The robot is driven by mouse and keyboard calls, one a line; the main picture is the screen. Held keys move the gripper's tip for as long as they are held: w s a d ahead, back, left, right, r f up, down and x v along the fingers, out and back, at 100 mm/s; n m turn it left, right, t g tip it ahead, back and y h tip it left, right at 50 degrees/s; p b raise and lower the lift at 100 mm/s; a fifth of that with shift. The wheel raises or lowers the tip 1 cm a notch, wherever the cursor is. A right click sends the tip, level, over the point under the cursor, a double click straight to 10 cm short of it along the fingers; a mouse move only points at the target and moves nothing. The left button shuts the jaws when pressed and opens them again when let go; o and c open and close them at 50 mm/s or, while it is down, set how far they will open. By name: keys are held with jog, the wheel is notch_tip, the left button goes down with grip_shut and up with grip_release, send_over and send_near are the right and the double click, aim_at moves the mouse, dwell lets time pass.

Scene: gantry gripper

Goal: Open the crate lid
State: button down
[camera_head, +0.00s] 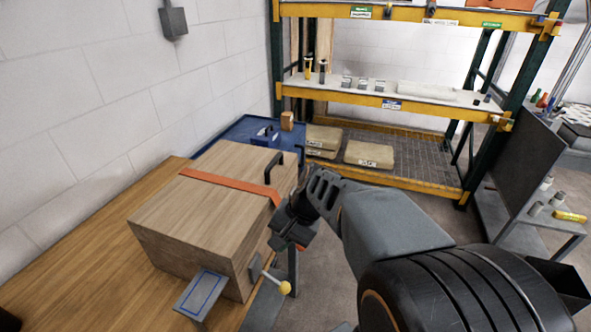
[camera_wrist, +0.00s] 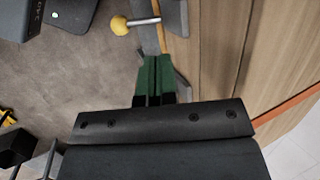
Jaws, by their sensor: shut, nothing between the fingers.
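The wooden crate (camera_head: 200,228) sits on the wooden table with its lid (camera_head: 215,187) down. An orange strap (camera_head: 228,186) runs across the lid, and a dark handle (camera_head: 272,165) stands at its far right edge. A lever with a yellow knob (camera_head: 285,288) sticks out from the crate's near right side; the knob also shows in the wrist view (camera_wrist: 120,26). My gripper (camera_head: 280,243) is at the crate's right side, apart from the knob. In the wrist view its green fingers (camera_wrist: 155,62) are together with nothing between them, beside the crate wall.
The wooden table (camera_head: 90,270) has bare room left of the crate. A grey plate with a blue outline (camera_head: 202,293) is at the crate's front. A blue surface (camera_head: 236,132) lies behind it. Yellow-beamed shelving (camera_head: 400,108) stands at the back, and a white wall (camera_head: 90,90) at left.

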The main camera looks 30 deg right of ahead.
jog(key=w+d+m+t+y, duration=0.1)
jog(key=w+d+m+y, duration=0.1)
jog(key=m, duration=0.1)
jog(key=w+d+m+t+y+b, duration=0.1)
jog(key=w+m+y, duration=0.1)
jog(key=w+m, duration=0.1)
jog(key=w+d+m+t+y, duration=0.2)
jog(key=w+m, duration=0.1)
jog(key=m, duration=0.1)
jog(key=shift+w+d+y+b, duration=0.2)
jog(key=shift+d+y+b, duration=0.1)
jog(key=shift+y+b, duration=0.1)
jog(key=m+t+y, duration=0.2)
jog(key=m+t, duration=0.7)
send_near(287, 165)
notch_tip(287, 165, up, 2)
jog(key=s+a, duration=0.2)
jog(key=s, duration=0.1)
jog(key=p+x, duration=0.1)
jog(key=x, duration=0.8)
jog(key=shift+w+r, duration=0.2)
jog(key=shift+w, duration=0.2)
